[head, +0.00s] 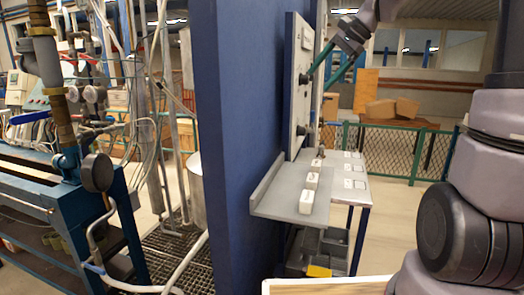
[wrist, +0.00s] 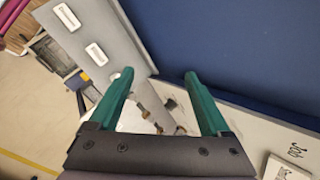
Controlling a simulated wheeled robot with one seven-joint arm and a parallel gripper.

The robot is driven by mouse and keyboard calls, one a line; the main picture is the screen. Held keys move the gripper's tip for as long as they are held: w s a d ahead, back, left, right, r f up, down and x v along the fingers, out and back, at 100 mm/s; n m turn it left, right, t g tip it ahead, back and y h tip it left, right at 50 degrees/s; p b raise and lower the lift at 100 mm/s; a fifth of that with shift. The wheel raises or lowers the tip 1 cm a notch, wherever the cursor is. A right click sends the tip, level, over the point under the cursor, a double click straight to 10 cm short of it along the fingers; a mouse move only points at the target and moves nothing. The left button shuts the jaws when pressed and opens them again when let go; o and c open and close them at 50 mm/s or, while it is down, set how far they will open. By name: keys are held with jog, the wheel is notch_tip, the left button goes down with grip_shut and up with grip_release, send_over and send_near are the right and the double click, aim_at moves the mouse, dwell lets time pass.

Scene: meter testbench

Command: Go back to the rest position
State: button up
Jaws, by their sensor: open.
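My gripper (head: 317,82) is at the upper middle of the head view, with its two green fingers apart and nothing seen between them. It points toward the upright grey panel (head: 297,88) of the testbench; whether it touches the panel cannot be told. In the wrist view the open fingers (wrist: 158,75) reach toward the blue wall, with small dark and brass fittings (wrist: 146,112) showing between them, lower down. Below the gripper, several white meter blocks stand on the grey shelf (head: 268,196), the nearest white block (head: 306,202) close to its front end.
A tall blue wall (head: 240,120) stands directly left of the panel. A table with white squares (head: 352,168) adjoins the shelf, with grey bins (head: 330,243) below. Pipework and a blue frame (head: 100,200) fill the left. A green fence (head: 400,150) and cardboard boxes (head: 393,108) stand behind.

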jog(key=s+d+f+n+t+h, duration=0.1)
jog(key=s+d+n+t+h, duration=0.1)
jog(key=s, duration=0.9)
jog(key=s+d+f+n+t+h, duration=0.1)
jog(key=s+d+n, duration=0.3)
jog(key=s, duration=0.8)
jog(key=shift+s+d+f+t+h, duration=0.15)
jog(key=shift+d+f+t+h, duration=0.25)
jog(key=shift+d+f+h, duration=0.4)
jog(key=shift+a+r, duration=0.15)
jog(key=shift+a, duration=0.05)
